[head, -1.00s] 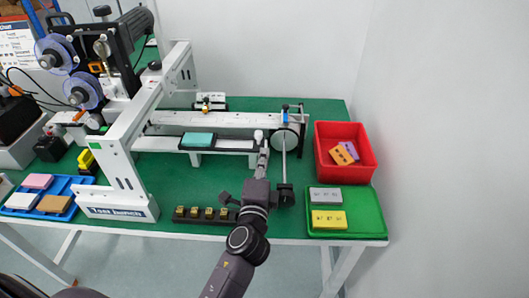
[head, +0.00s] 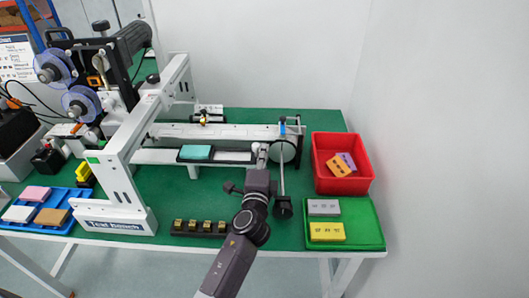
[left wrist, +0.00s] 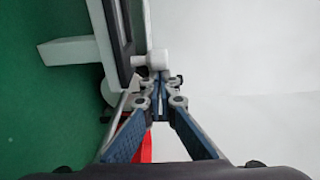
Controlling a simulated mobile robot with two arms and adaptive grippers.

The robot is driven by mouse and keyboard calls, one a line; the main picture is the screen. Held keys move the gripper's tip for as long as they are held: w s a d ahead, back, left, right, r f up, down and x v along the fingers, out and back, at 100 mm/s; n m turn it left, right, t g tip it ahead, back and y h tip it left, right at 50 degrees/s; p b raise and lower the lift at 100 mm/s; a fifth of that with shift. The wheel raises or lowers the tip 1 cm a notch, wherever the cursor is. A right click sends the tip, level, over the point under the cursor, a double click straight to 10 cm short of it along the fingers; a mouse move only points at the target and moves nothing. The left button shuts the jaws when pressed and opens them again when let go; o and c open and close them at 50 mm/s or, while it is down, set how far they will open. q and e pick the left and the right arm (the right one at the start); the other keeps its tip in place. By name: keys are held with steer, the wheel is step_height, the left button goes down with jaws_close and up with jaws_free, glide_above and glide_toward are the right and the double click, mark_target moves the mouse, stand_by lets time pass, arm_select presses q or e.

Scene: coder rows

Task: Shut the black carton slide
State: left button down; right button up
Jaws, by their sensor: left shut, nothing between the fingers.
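The black carton slide (head: 232,157) is a long dark tray on a white rail across the machine, with a teal carton (head: 197,152) on its left part. A white knob (head: 256,147) is at the slide's right end. The knob (left wrist: 157,60) and the slide's dark side (left wrist: 122,35) also show in the left wrist view. My left gripper (head: 263,150) is shut and empty, with its fingertips (left wrist: 158,78) right at the knob. I cannot tell whether they touch it. My right gripper is not in view.
A round disc and upright rod (head: 282,170) stand just right of my gripper. A red bin (head: 320,180) and a green tray (head: 368,235) are farther right. A black strip with several yellow blocks (head: 198,233) lies at the front edge. Green tabletop (head: 165,185) is bare before the rail.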

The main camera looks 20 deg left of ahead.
mark_target(190, 154)
arm_select(q)
steer(key=s+a+p, duration=0.1)
steer(key=s+a, duration=0.1)
steer(key=a, duration=0.4)
steer(key=s+a, duration=0.2)
steer(key=a, duration=0.5)
steer(key=s+a+p, duration=0.1)
steer(key=s+a, duration=0.1)
steer(key=a, duration=0.5)
steer(key=shift+a+p, duration=0.2)
steer(key=shift+p, duration=0.15)
steer(key=shift+s+a, duration=0.1)
steer(key=shift+a, duration=0.65)
